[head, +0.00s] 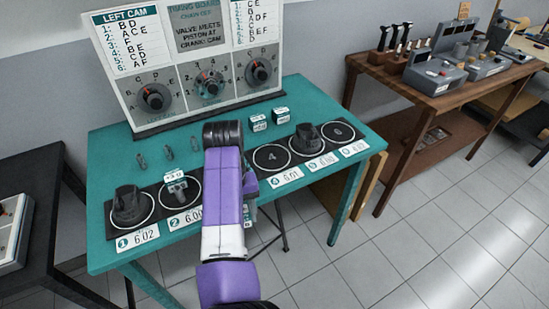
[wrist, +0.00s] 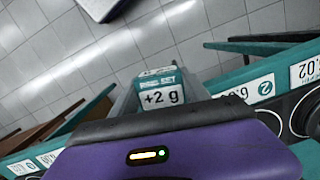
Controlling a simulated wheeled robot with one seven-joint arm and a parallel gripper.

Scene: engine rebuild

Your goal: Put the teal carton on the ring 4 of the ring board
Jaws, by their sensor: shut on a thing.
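In the wrist view my gripper (wrist: 161,92) is shut on a teal carton (wrist: 154,80) with a white "+2 g" label. Floor tiles show beyond the carton, near the bench's front edge. In the head view my purple arm hides most of the gripper and the carton. The ring board (head: 205,195) is a dark strip along the front of the teal bench.
Dark pistons stand on ring 1 (head: 130,203) and ring 5 (head: 308,135). A "+3 g" item (head: 178,188) stands on ring 2. Two small cartons (head: 258,122) (head: 281,115) stand behind ring 4. My arm covers ring 3.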

